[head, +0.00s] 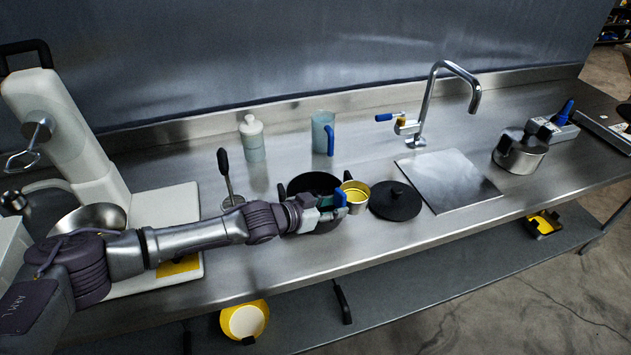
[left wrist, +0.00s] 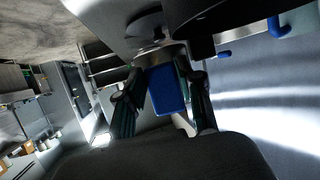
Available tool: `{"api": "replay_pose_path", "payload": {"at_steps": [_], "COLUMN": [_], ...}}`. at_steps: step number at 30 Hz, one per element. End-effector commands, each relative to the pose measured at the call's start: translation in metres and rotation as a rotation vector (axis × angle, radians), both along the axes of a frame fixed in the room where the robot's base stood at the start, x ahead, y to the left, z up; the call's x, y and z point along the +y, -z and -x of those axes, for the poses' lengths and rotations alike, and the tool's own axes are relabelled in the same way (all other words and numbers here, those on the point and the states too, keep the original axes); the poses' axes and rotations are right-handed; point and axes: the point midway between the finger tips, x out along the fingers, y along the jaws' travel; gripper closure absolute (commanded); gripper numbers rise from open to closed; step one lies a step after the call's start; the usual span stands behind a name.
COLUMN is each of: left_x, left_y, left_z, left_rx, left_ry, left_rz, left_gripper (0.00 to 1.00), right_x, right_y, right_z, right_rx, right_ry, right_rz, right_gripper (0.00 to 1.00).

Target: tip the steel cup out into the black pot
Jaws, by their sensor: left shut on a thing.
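The steel cup (head: 355,205) shows a yellow inside and looks about upright, just right of the black pot (head: 315,182). My left gripper (head: 338,199) is shut on the cup's blue handle, which shows between the fingers in the left wrist view (left wrist: 167,90). The cup's steel wall (left wrist: 160,54) is behind the handle there. I cannot tell whether the cup touches the counter. The pot stands on the counter, its front partly hidden by my left gripper; its dark side (left wrist: 205,25) shows close to the cup. My right gripper is not in view.
A black lid (head: 394,201) lies right of the cup, beside a square steel plate (head: 448,181). A blue-handled jug (head: 322,134), a white bottle (head: 253,140) and a faucet (head: 425,105) stand behind. A steel pot (head: 519,154) stands at the right.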

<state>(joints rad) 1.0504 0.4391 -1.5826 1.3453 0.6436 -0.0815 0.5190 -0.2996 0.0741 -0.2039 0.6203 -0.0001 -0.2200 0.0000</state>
Motion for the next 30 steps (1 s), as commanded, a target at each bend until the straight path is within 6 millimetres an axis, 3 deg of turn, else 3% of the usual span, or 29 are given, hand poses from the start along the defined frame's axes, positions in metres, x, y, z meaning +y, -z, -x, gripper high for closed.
{"api": "replay_pose_path", "payload": {"at_steps": [1,9,15,20,30], "left_x": [0.019,0.098,0.136,0.147,0.143], "left_y": [0.002,-0.006,-0.014,-0.017,-0.021], "left_z": [-0.016,-0.072,-0.096,-0.102,-0.097], "left_rx": [-0.006,-0.008,-0.005,-0.004,-0.058], "left_ry": [-0.026,-0.134,-0.185,-0.202,-0.204], "left_rz": [-0.004,-0.003,0.000,-0.001,-0.050], "left_gripper": [1.00,1.00,1.00,1.00,1.00], "right_x": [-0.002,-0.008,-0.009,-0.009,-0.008], "right_y": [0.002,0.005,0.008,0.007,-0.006], "right_z": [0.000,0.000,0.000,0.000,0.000], "right_rx": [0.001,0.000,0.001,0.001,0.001], "right_ry": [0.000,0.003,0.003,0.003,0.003], "right_rz": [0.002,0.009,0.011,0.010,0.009], "right_gripper": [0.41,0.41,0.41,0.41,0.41]}}
